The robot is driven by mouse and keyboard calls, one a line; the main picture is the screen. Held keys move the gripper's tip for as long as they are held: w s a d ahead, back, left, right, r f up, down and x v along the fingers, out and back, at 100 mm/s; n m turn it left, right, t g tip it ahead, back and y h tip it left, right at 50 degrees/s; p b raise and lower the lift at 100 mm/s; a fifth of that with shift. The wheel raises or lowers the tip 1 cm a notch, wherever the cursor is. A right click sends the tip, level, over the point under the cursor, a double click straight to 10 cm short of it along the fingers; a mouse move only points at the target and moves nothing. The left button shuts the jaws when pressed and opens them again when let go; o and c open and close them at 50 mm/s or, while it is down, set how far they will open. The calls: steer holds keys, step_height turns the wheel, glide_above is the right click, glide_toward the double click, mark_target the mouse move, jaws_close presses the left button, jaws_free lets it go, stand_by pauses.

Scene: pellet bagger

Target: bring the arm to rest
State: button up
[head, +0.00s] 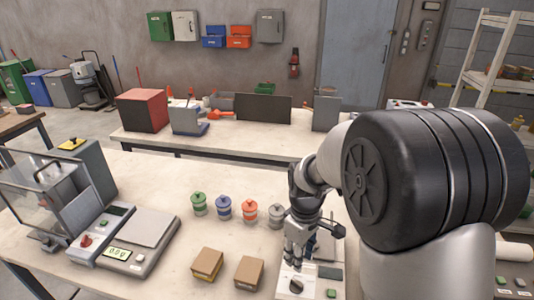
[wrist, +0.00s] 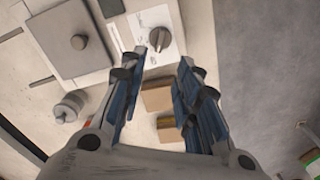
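My gripper (head: 298,258) points down over the near part of the bench, above a white device with a dark knob (head: 296,286). In the wrist view my gripper (wrist: 163,62) has its two blue-lined fingers spread apart with nothing held between them. The knob (wrist: 159,38) shows just past the fingertips, and a cardboard box (wrist: 158,95) shows between the fingers, lower down on the bench. My arm is bent, and its large dark joint hides the right part of the bench in the head view.
Two cardboard boxes (head: 207,263) stand left of my gripper. A row of small jars with coloured bands (head: 223,208) stands behind them, the grey-banded jar (head: 276,214) close to my gripper. A scale (head: 127,240) is at left. A second bench (head: 240,138) stands behind.

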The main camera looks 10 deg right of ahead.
steer(key=s+r+m+t+b, duration=0.1)
steer(key=s+r+m+t, duration=0.1)
steer(key=s+r+m, duration=0.2)
steer(key=s+r+m+t+b, duration=0.1)
steer(key=s+r+m, duration=0.3)
steer(key=s+r, duration=0.5)
steer(key=s+t, duration=0.1)
steer(key=s, duration=0.8)
steer(key=shift+d+r+m+t, duration=0.3)
steer(key=shift+d+r, duration=0.1)
